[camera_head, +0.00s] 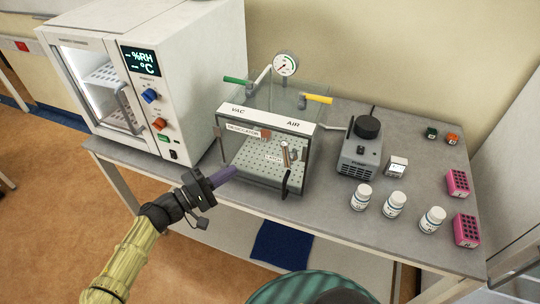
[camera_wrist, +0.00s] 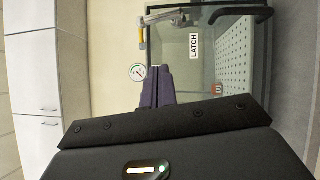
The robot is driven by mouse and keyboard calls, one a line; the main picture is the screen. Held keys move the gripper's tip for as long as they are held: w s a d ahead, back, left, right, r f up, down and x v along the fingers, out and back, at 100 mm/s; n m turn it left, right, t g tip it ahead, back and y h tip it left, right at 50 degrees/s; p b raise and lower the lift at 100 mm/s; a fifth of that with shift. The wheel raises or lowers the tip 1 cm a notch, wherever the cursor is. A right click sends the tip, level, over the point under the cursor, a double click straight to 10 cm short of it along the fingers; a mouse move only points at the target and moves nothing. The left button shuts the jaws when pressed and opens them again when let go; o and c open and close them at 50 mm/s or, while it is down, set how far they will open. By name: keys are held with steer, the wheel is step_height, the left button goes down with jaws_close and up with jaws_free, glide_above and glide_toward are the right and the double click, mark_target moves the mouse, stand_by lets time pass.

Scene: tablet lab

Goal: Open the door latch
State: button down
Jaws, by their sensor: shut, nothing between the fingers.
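The vacuum desiccator (camera_head: 247,151) is a clear box on the bench, with its door facing me. Its metallic latch (camera_head: 286,156) is on the right part of the door, beside a small label. A dark door handle (camera_head: 287,184) is below the latch. My gripper (camera_head: 223,176), with purple fingers, is shut and empty, in front of the box's left side and apart from the latch. In the wrist view, turned sideways, the shut fingers (camera_wrist: 158,88) are below the white LATCH label (camera_wrist: 194,46). The dark handle (camera_wrist: 240,13) is at the top right.
A white oven-like chamber (camera_head: 201,80) stands left of the desiccator. A pump (camera_head: 360,150) stands to its right. White bottles (camera_head: 393,205) and pink racks (camera_head: 466,230) are further right. Green (camera_head: 237,81) and yellow (camera_head: 317,98) valve handles and a gauge (camera_head: 285,65) top the box.

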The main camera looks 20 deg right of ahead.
steer(key=s+p+x, duration=0.1)
steer(key=p+x, duration=0.2)
steer(key=x, duration=0.3)
steer(key=s+d+p+x, duration=0.1)
steer(key=p+x, duration=0.2)
steer(key=x, duration=0.3)
steer(key=shift+s+r, duration=0.15)
steer(key=shift+s, duration=0.15)
steer(key=shift+s+d+r+m+g+y, duration=0.4)
steer(key=shift+s+d+r+m+y, duration=0.15)
steer(key=shift+m, duration=0.45)
steer(key=shift+f, duration=0.1)
steer(key=shift+w, duration=0.1)
